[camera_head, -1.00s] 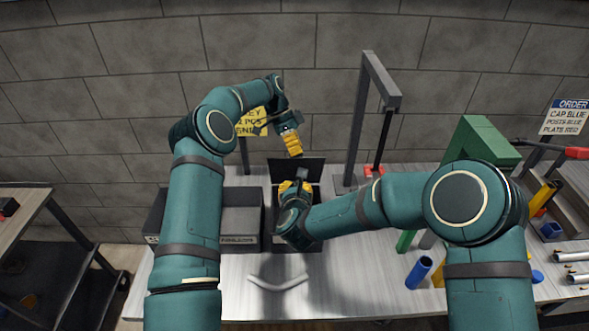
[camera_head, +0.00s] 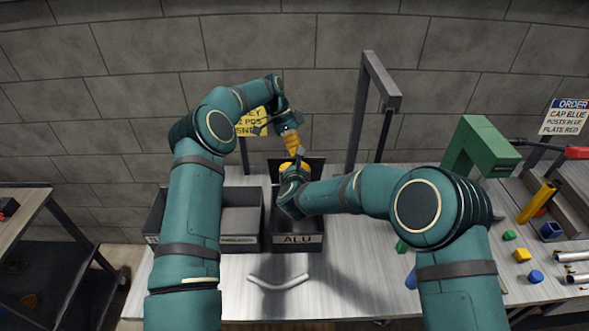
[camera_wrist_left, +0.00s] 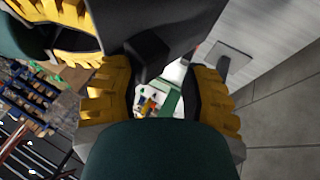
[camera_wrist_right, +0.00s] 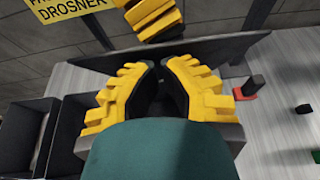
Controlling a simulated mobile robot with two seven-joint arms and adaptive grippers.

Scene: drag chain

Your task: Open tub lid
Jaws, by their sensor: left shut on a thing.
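The tub (camera_head: 297,239), a dark bin labelled ALU, stands on the table in the middle of the head view. Its dark lid (camera_head: 316,166) stands raised at the back; in the right wrist view it is a dark panel (camera_wrist_right: 215,48) across the picture. My left gripper (camera_head: 294,152) is above and behind the lid, shut on a dark part of it; a black block (camera_wrist_left: 148,55) shows between its fingers in the left wrist view. My right gripper (camera_wrist_right: 160,68) is in front of the lid, over the tub, its fingertips close together with nothing visible between them.
Grey bins (camera_head: 240,222) stand left of the tub. A bent light tube (camera_head: 278,284) lies in front. A grey post frame (camera_head: 357,120) and a green arch (camera_head: 482,148) stand to the right. Small coloured parts lie at the far right.

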